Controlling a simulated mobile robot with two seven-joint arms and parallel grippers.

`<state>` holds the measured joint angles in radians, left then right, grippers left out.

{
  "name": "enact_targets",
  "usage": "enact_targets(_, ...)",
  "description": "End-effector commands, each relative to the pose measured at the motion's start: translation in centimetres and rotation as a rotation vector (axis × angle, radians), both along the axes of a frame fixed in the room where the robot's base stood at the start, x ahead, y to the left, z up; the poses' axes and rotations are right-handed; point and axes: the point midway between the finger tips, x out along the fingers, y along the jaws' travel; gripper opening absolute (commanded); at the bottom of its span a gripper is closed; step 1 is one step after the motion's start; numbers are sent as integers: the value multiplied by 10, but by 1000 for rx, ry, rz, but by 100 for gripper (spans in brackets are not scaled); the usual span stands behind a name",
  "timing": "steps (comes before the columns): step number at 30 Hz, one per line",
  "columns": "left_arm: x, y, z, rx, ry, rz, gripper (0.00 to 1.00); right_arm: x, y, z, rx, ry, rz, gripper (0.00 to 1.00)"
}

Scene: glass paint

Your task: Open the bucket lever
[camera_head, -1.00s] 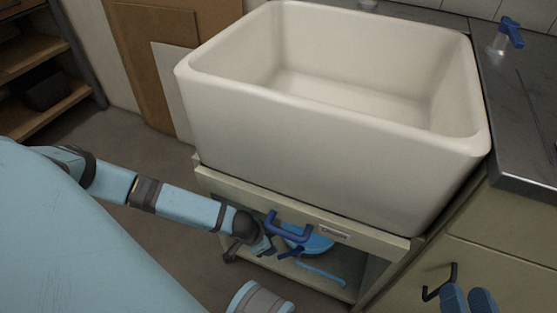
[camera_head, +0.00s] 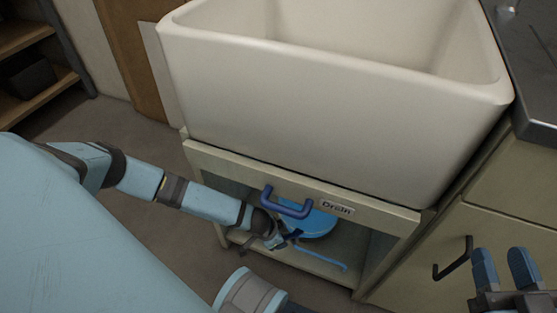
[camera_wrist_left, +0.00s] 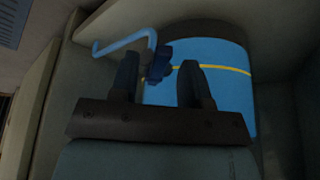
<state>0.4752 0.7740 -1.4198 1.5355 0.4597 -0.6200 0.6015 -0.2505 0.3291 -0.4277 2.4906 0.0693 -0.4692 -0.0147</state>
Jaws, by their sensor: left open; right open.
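The blue bucket (camera_head: 320,222) sits inside the open cabinet under the sink. In the left wrist view the bucket (camera_wrist_left: 225,100) has a yellow band. A light blue bent lever (camera_wrist_left: 120,45) with a dark blue pivot (camera_wrist_left: 158,62) is at its front; the lever (camera_head: 322,259) also shows in the head view. My left gripper (camera_head: 288,240) reaches into the cabinet just in front of the bucket. In the wrist view its open fingers (camera_wrist_left: 160,82) are near the pivot; contact is unclear. My right gripper (camera_head: 505,266) is open and empty at lower right.
A dark blue handle (camera_head: 288,206) and a "Drain" label (camera_head: 337,207) are on the cabinet's front rail, just above my left gripper. The white sink (camera_head: 320,120) is above. A drawer with a black handle (camera_head: 453,260) is at right, near my right gripper.

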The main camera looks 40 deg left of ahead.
Motion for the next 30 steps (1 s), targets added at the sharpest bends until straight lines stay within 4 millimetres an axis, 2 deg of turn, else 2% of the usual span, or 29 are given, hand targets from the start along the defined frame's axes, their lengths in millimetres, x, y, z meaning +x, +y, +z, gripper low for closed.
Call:
enact_targets(10,1,-1,-3,0,0,0,43,1,-1,2,-8,-18,-1,43)
enact_targets(15,1,-1,-3,0,0,0,4,1,0,2,-7,-17,0,43)
enact_targets(16,1,-1,-3,0,0,0,0,1,0,1,-7,-17,0,43)
enact_targets(26,-1,-1,-1,1,3,16,0,1,0,8,3,4,5,43)
enact_targets(29,-3,-4,1,0,5,41,0,-2,2,11,29,55,9,43)
enact_targets(30,-3,-4,2,0,5,55,0,-7,4,7,63,110,4,43)
